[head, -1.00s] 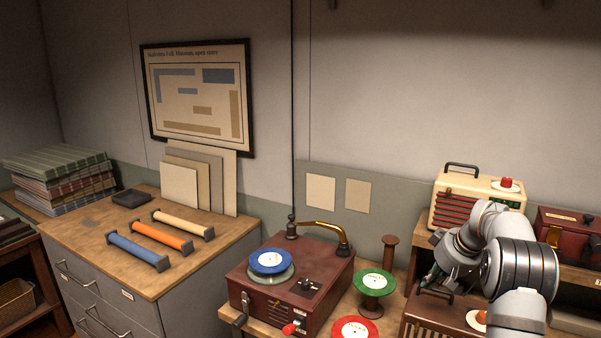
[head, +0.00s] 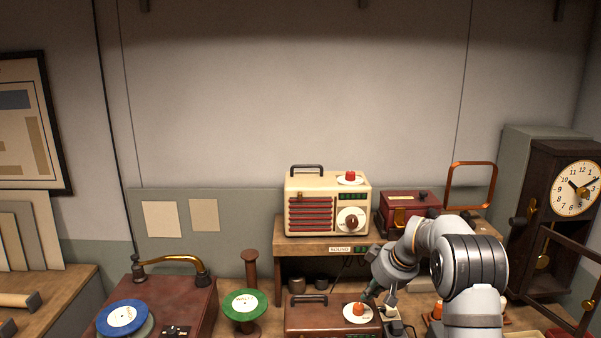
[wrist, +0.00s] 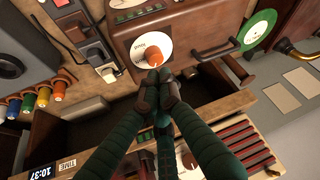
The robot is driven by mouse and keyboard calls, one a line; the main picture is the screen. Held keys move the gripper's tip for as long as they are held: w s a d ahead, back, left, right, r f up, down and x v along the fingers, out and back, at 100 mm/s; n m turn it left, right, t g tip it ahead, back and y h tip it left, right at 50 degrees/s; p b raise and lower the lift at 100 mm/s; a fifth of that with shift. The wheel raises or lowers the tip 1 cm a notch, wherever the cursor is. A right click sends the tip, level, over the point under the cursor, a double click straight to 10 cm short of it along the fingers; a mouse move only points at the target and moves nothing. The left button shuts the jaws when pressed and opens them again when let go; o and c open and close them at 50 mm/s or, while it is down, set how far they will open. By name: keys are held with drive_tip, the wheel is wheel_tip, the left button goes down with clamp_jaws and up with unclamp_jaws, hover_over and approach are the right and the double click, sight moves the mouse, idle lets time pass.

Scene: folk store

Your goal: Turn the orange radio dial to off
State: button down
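The orange radio dial (head: 358,309) sits on a round white plate on top of the low brown radio (head: 305,318). In the wrist view the dial (wrist: 150,56) is just beyond my fingertips, its white plate (wrist: 142,43) bearing small dark lettering. I cannot tell which mark the dial points to. My gripper (wrist: 158,82) has its dark green fingers brought together, with the brown tips close to each other and nothing visible between them. The tips are right beside the dial; whether they touch it is unclear. In the head view my gripper (head: 377,297) is just right of the dial.
A cream radio (head: 327,206) with a red knob (head: 350,176) stands on the shelf above. A dark red box (head: 408,206) is beside it. Several coloured pegs (wrist: 42,98) stand at the wrist view's left.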

sight(363, 315)
drive_tip(key=shift+d+f+b, duration=0.1)
drive_tip(key=shift+f+b, duration=2.8)
drive_tip(key=shift+f, duration=0.45)
drive_tip(key=shift+w+a+r, duration=0.1)
drive_tip(key=shift+w+a, duration=0.2)
drive_tip(key=shift+w, duration=0.1)
drive_tip(key=shift+w+d+b, duration=0.15)
drive_tip(key=shift+d+b, duration=0.1)
drive_tip(key=shift+b, duration=0.6)
drive_tip(key=shift+w+d+b, duration=0.1)
drive_tip(key=shift+d+b, duration=0.2)
drive_tip(key=shift+f, duration=0.2)
drive_tip(key=shift+s+d+b, duration=0.15)
drive_tip(key=shift+s+b, duration=0.05)
drive_tip(key=shift+b, duration=0.2)
drive_tip(key=shift+d+r, duration=0.1)
drive_tip(key=shift+r, duration=0.1)
wheel_tip(363, 315, up, 6)
drive_tip(key=p, duration=0.4)
drive_tip(key=shift+p, duration=0.35)
